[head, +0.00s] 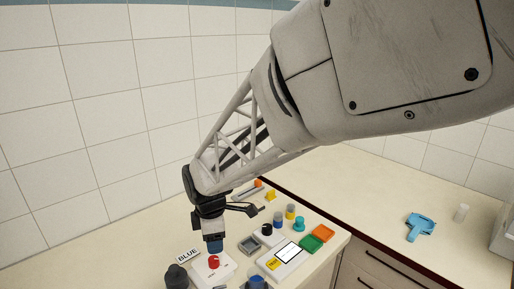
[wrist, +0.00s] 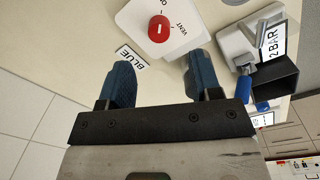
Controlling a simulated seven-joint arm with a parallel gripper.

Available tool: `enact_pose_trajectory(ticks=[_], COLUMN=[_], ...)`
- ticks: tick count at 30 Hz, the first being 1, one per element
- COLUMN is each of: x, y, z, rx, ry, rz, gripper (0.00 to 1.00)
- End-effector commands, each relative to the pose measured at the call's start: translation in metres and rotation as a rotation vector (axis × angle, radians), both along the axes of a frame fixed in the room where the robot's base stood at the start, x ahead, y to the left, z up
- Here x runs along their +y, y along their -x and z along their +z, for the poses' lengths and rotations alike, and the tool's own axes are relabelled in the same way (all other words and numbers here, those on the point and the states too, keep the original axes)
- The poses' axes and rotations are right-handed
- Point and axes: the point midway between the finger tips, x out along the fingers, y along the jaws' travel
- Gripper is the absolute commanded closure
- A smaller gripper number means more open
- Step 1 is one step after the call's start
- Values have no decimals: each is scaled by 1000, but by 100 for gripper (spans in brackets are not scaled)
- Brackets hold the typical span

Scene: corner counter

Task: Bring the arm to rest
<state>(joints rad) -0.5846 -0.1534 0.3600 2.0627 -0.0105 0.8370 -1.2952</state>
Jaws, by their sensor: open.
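My gripper (head: 214,246) hangs low over the counter at the near end, pointing down, beside a white box with a red knob (head: 213,262). In the wrist view my gripper (wrist: 158,85) shows two blue fingertips set wide apart with nothing between them. The red knob (wrist: 158,29) sits on its white plate just beyond the fingertips, apart from them. The plate carries the word VENT and another word partly out of frame.
A BLUE label (head: 187,255) lies left of the knob box, near a dark round object (head: 176,277). Right stand a white device (head: 281,259), green (head: 311,243) and orange (head: 324,232) trays, and several small coloured pieces. A blue holder (head: 420,226) lies on the right counter, which has free room.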

Motion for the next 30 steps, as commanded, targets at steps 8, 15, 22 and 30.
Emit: enact_pose_trajectory(ticks=[8,15,22,30], x=[-56,-127,-189,-251], y=[7,28,58,104], z=[28,57,79,96], rx=[-22,-46,-68,-94], ry=[-22,-53,-90,-139], rz=[-240,-573,-900,-1280], gripper=[42,42,42,42])
